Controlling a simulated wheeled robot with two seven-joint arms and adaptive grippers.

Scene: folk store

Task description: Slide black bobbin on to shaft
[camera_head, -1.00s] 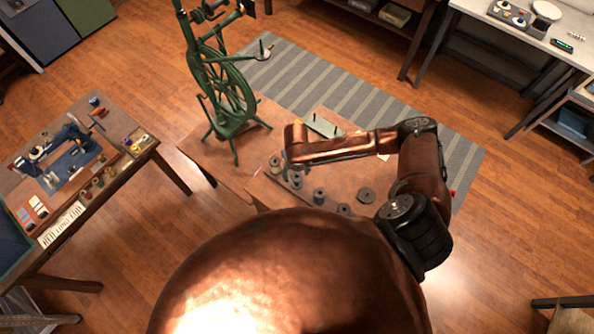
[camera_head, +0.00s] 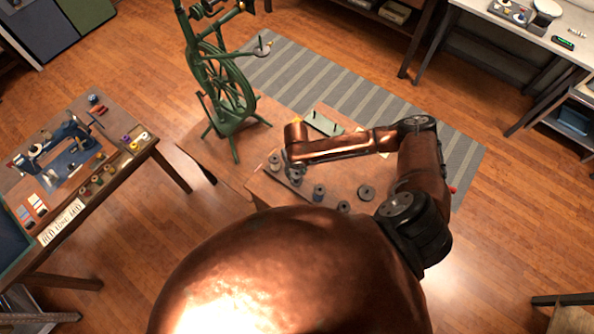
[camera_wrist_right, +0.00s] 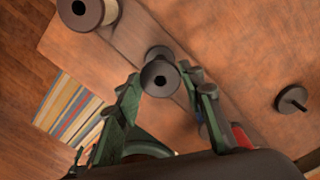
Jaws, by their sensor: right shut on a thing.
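In the right wrist view, a dark, near-black bobbin (camera_wrist_right: 160,76) stands between the fingers of my right gripper (camera_wrist_right: 163,84), which is shut on it. In the head view, my right gripper (camera_head: 294,172) is small and partly hidden by its own arm, over the left part of the low wooden table (camera_head: 338,178). A dark disc with a short stem (camera_wrist_right: 292,98) sits on the table to the right in the wrist view; it also shows in the head view (camera_head: 366,192). I cannot tell which part is the shaft. My left gripper is not seen.
A green spinning wheel (camera_head: 228,92) stands left of the gripper. A green plate with upright pegs (camera_head: 324,123) lies behind the arm. Other spools (camera_head: 319,193) stand near the gripper. A spool with cream thread (camera_wrist_right: 88,12) is at the wrist view's upper left.

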